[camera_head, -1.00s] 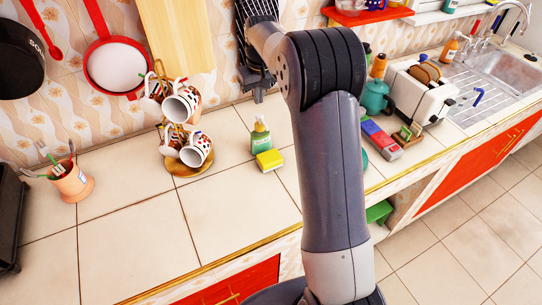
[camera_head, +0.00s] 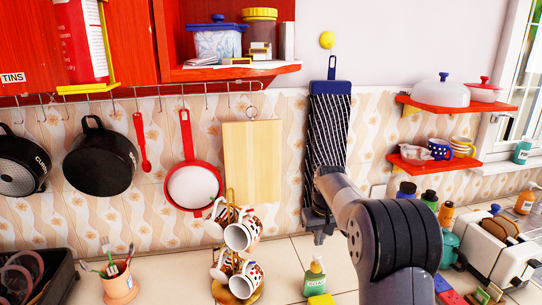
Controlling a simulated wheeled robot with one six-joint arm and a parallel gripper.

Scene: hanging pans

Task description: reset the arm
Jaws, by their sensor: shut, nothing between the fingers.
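My arm rises from the lower right of the head view, with its dark elbow in front of the counter. My gripper (camera_head: 319,236) is small and dark, pointing down just below and in front of the hanging striped cloth (camera_head: 328,135). It is shut and holds nothing. Its fingertips are hard to make out against the tiles. The hanging pans are on the left of the wall: a black pan (camera_head: 100,160), another black pan (camera_head: 20,162) cut by the frame edge, and a red-rimmed white pan (camera_head: 193,187).
A mug stand with several mugs (camera_head: 243,234) stands left of my gripper. A green soap bottle (camera_head: 315,277) is below it. A toaster (camera_head: 497,248) and bottles stand at right. A red wall shelf (camera_head: 440,164) is at right and a red cabinet (camera_head: 270,68) above.

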